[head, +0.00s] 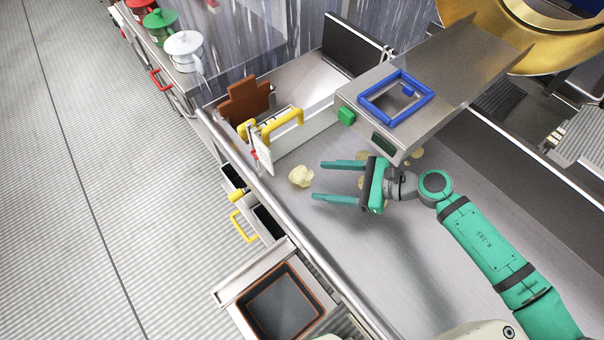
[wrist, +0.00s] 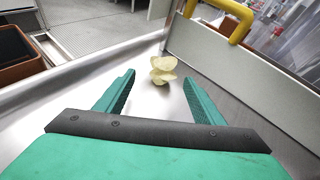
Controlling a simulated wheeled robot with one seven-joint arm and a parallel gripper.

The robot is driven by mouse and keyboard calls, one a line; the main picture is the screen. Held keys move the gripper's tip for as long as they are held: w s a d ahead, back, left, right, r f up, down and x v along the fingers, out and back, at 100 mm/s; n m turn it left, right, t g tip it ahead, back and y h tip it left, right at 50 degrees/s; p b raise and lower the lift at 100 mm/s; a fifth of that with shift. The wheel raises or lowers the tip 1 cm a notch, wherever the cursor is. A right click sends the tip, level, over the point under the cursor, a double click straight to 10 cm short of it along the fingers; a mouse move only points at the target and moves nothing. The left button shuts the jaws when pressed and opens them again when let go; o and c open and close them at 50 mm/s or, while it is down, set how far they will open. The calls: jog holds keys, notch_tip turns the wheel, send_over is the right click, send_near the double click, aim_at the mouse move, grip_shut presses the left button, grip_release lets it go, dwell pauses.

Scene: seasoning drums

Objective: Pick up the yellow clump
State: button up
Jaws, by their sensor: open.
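The yellow clump (head: 301,176) is a small pale-yellow, lumpy piece on the metal worktop, left of my gripper's fingertips in the head view. In the wrist view the clump (wrist: 163,70) stands ahead of the fingers, between their lines and slightly beyond the tips. My gripper (head: 317,180) is green, open and empty, with its two fingers pointing toward the clump. The wrist view shows the gripper (wrist: 158,84) with its fingers spread wide. No contact with the clump shows.
A panel with a yellow handle (head: 284,122) stands just behind the clump. Several flat pale chips (head: 417,153) lie near the metal chute (head: 450,70) with a blue frame (head: 396,97). A square bin (head: 284,304) sits at the worktop's front edge. The worktop right of the bin is clear.

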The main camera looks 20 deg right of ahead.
aim_at(307, 178)
jog(key=shift+w+a+f, duration=0.15)
jog(key=shift+w+a, duration=0.1)
jog(key=shift+a, duration=0.3)
jog(key=shift+w+x, duration=0.25)
jog(key=shift+x, duration=2)
jog(key=shift+d, duration=0.15)
jog(key=shift+c, duration=0.5)
jog(key=c, duration=0.6)
